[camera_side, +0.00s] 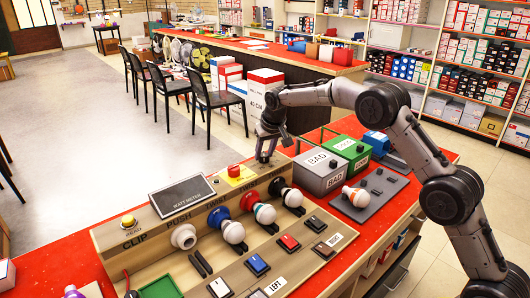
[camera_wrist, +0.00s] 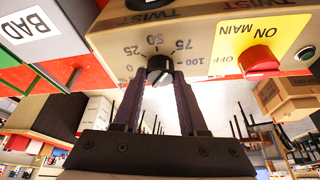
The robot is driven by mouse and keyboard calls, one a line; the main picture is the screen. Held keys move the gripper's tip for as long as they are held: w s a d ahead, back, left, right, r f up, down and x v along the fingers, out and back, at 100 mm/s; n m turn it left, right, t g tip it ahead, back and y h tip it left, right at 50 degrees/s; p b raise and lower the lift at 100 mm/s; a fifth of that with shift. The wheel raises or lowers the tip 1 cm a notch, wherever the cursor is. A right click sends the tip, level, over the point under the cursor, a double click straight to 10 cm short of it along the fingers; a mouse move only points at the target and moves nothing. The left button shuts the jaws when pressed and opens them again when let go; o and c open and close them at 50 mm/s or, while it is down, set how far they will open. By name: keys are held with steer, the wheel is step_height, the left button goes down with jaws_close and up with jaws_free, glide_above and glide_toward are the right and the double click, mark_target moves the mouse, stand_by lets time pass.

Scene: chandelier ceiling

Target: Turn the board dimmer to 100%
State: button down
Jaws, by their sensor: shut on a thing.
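The board (camera_side: 140,250) is a beige lamp-test panel on the red counter, also upside down in the wrist view (camera_wrist: 110,45). The dimmer, a small black knob (camera_wrist: 159,66), sits on its far face in the wrist view, with 0, 25, 50, 75 and 100 around it. A pale line shows on the knob; I cannot tell its exact reading. My gripper (camera_wrist: 160,85) has its two dark fingers shut on the knob's sides. In the side view my gripper (camera_side: 265,155) reaches down behind the board's far edge, and the knob is hidden there.
A red main switch (camera_wrist: 258,62) on a yellow plate stands beside the dimmer. Bulbs in sockets, such as a blue-collared one (camera_side: 227,225), stand on the board. A grey BAD bin (camera_side: 322,172) and green bin (camera_side: 350,150) stand close right of my gripper.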

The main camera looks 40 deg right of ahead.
mark_target(258, 166)
steer(key=m+h, duration=0.1)
steer(key=m, duration=0.1)
steer(key=m+g+h, duration=0.1)
steer(key=m, duration=0.2)
steer(key=shift+w+a+m, duration=0.1)
steer(key=shift+a+m, duration=0.05)
steer(key=shift+m, duration=0.15)
steer(key=m, duration=0.2)
steer(key=m+g, duration=0.1)
steer(key=m, duration=0.1)
steer(key=shift+m+g+h, duration=0.3)
steer(key=shift+h, duration=0.1)
steer(key=shift+m, duration=0.3)
steer(key=shift+c, duration=2.2)
jaws_free()
steer(key=shift+w, duration=0.1)
steer(key=shift+a+r, duration=0.1)
steer(key=v, duration=0.7)
steer(key=shift+r, duration=0.15)
steer(key=shift+a, duration=0.1)
